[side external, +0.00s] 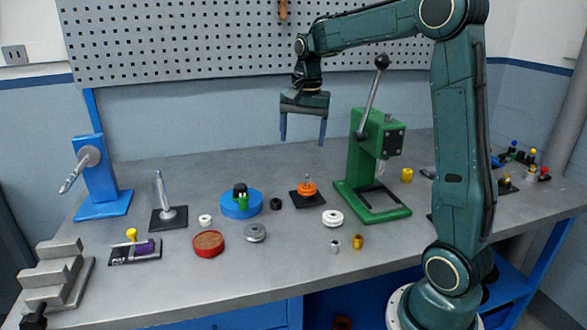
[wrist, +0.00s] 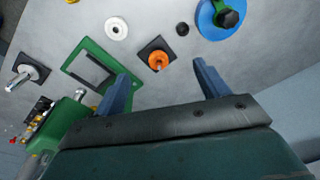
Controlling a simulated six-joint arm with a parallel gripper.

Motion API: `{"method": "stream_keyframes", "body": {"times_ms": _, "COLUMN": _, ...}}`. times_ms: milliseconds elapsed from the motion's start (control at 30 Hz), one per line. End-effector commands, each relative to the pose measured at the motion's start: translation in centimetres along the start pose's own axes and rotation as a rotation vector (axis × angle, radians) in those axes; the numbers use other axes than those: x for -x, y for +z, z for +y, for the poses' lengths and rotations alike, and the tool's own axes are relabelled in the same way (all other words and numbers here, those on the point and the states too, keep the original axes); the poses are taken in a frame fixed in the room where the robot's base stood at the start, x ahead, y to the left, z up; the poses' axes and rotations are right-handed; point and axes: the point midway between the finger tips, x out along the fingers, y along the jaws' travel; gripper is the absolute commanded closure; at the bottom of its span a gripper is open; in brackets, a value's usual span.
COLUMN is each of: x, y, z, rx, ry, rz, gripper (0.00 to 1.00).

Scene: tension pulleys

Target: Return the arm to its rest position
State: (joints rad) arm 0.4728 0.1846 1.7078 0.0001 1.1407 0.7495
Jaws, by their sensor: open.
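My gripper (side external: 303,128) hangs in the air above the back of the workbench, with its two blue fingers pointing down and spread apart. It is open, with nothing between the fingers. It also shows in the wrist view (wrist: 160,82), where the bench lies well beyond the fingertips. My arm reaches in from the right side of the bench and bends over at the top.
The green press (side external: 375,165) stands right of my gripper, its lever rising near it. Below are an orange pulley (side external: 307,189) on a black plate, a blue disc (side external: 241,204) and a white pulley (side external: 332,218). A pegboard (side external: 190,45) stands behind.

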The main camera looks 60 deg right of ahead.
Motion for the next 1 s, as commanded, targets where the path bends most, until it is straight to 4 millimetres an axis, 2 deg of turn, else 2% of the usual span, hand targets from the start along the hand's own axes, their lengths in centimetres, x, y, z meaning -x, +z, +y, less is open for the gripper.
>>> {"method": "stream_keyframes", "body": {"times_ms": 100, "x": 1.7, "y": 3.1, "z": 0.2, "rx": 0.119, "ry": -0.032, "rz": 0.027, "gripper": 0.26}}
{"method": "stream_keyframes", "body": {"times_ms": 433, "x": 4.4, "y": 10.9, "z": 2.3, "rx": 0.443, "ry": -0.109, "rz": 0.099, "gripper": 0.26}}
{"method": "stream_keyframes", "body": {"times_ms": 733, "x": 5.2, "y": 17.1, "z": 5.5, "rx": 0.733, "ry": -0.177, "rz": 0.174, "gripper": 0.26}}
{"method": "stream_keyframes", "body": {"times_ms": 1000, "x": 4.4, "y": 21.8, "z": 9.1, "rx": 0.988, "ry": -0.236, "rz": 0.247, "gripper": 0.26}}
